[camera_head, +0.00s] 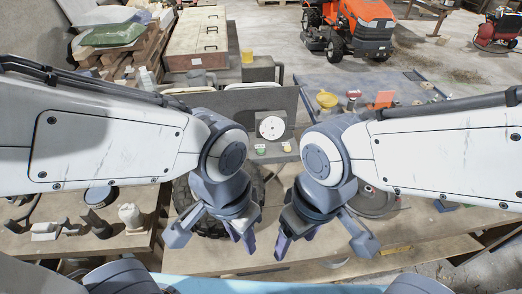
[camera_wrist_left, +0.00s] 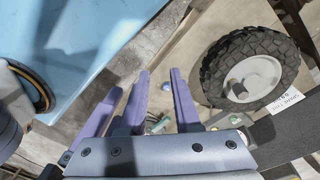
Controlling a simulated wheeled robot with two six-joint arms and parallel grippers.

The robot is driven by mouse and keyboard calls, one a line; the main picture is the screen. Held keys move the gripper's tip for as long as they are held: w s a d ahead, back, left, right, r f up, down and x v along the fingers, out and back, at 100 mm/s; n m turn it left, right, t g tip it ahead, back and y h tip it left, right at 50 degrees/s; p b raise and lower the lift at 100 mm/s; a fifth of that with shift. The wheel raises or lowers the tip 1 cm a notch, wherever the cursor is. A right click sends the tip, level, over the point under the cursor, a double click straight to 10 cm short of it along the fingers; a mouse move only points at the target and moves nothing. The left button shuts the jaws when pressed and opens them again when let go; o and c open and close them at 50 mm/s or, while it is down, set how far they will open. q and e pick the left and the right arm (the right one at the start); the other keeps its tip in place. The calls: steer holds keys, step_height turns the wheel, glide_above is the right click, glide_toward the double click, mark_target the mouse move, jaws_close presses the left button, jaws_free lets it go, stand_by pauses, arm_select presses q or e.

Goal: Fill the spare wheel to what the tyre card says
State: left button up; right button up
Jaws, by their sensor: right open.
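The spare wheel, a black knobbly tyre (camera_head: 272,190) on the bench, is partly hidden behind my left arm in the head view. The left wrist view shows its tread (camera_wrist_left: 222,82) and grey hub (camera_wrist_left: 258,78). A white card (camera_wrist_left: 286,101) with dark print lies beside it; I cannot read it. A grey box with a round white dial (camera_head: 271,127) stands behind the wheel, with a green button (camera_head: 260,150) and a yellow button (camera_head: 287,148). My left gripper (camera_head: 212,236) is open and empty in front of the tyre. My right gripper (camera_head: 322,240) is open and empty to its right.
A round grey disc (camera_head: 374,203) lies on the bench at right. A yellow item (camera_head: 326,99) and an orange item (camera_head: 383,99) stand at back right. An orange mower (camera_head: 366,25) is far behind.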

arm_select(q)
jaws_close()
stand_by(1.4)
